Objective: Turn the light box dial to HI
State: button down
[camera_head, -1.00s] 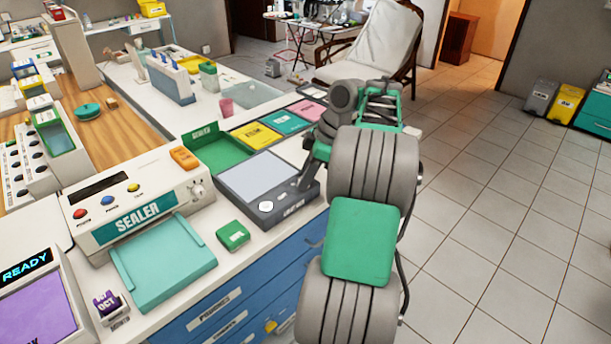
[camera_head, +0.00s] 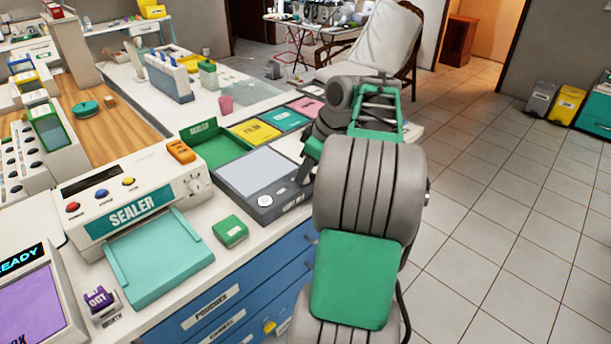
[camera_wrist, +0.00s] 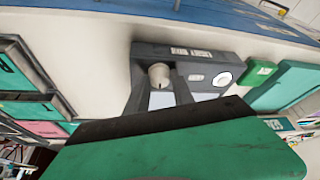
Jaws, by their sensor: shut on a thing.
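The light box (camera_head: 263,168) is a dark grey unit with a pale screen, lying on the white counter. A white round piece (camera_head: 265,200) sits on its front left; it also shows in the wrist view (camera_wrist: 222,79). My gripper (camera_head: 304,180) is at the box's front right corner and hides the dial in the head view. In the wrist view the pale dial (camera_wrist: 159,73) stands between the dark fingers of my gripper (camera_wrist: 160,88), which are shut on it. The dial's markings and its setting cannot be read.
A green box (camera_head: 231,231) and the sealer (camera_head: 132,210) stand left of the light box. An open green tray (camera_head: 205,150) and coloured labelled trays (camera_head: 255,131) lie behind it. Blue drawers (camera_head: 250,280) are below the counter edge. The tiled floor to the right is clear.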

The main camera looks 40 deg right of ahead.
jog(key=m+b, duration=0.1)
jog(key=m+h, duration=0.1)
jog(key=m, duration=0.1)
jog(key=shift+a+f+m+b, duration=0.2)
jog(key=shift+m+b, duration=0.1)
jog(key=shift+b, duration=0.1)
jog(key=shift+r+m+h+b, duration=0.15)
jog(key=shift+m+h+b, duration=0.65)
jog(key=shift+m, duration=0.9)
jog(key=c, duration=1.1)
grip_release()
jog(key=shift+r, duration=0.1)
jog(key=p+v, duration=0.2)
jog(key=v, duration=0.5)
jog(key=shift+s+a+r, duration=0.15)
jog(key=shift+s+r, duration=0.05)
jog(key=shift+r, duration=0.1)
